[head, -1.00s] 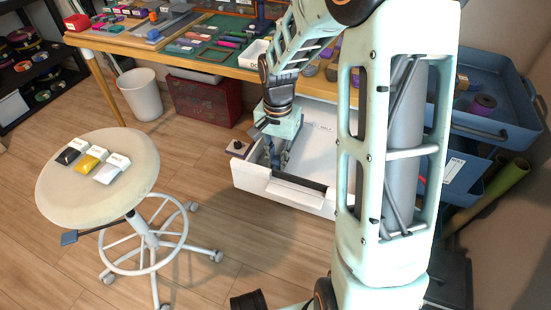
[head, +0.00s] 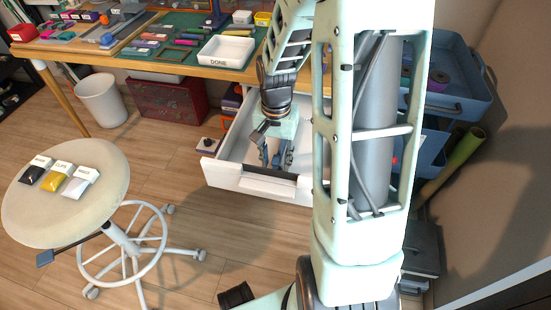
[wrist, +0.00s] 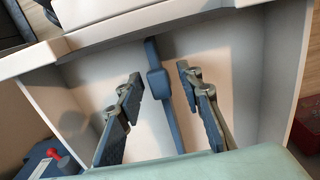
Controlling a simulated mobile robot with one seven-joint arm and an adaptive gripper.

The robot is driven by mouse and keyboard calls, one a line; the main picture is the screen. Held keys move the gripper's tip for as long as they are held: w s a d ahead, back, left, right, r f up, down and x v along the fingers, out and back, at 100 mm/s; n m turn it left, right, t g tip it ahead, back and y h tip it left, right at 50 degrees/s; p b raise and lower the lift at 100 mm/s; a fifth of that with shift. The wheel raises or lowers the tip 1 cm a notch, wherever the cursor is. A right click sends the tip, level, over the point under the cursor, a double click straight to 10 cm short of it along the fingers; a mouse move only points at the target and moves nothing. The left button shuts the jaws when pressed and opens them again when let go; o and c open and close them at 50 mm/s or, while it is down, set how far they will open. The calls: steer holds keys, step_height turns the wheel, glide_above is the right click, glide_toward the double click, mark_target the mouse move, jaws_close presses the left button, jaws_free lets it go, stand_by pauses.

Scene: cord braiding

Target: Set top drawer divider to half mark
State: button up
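The top drawer (head: 228,172) is pulled out under the workbench, white and open at the top. My gripper (head: 276,163) points down into it, near the middle of its width. In the wrist view my gripper (wrist: 158,76) is open, with one finger on each side of the blue divider (wrist: 166,112). The divider is a thin upright bar with a thicker block along it. Gaps show between it and both fingers. No half mark is readable. In the head view the divider cannot be told apart from my fingers.
A stool (head: 100,205) holds several labelled packets at left. The workbench (head: 130,62) carries tools and a white DONE tray (head: 227,51). Blue trays (head: 455,90) stand at right.

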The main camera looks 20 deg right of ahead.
step_height(320, 180, up, 12)
stand_by(0.6)
stand_by(0.4)
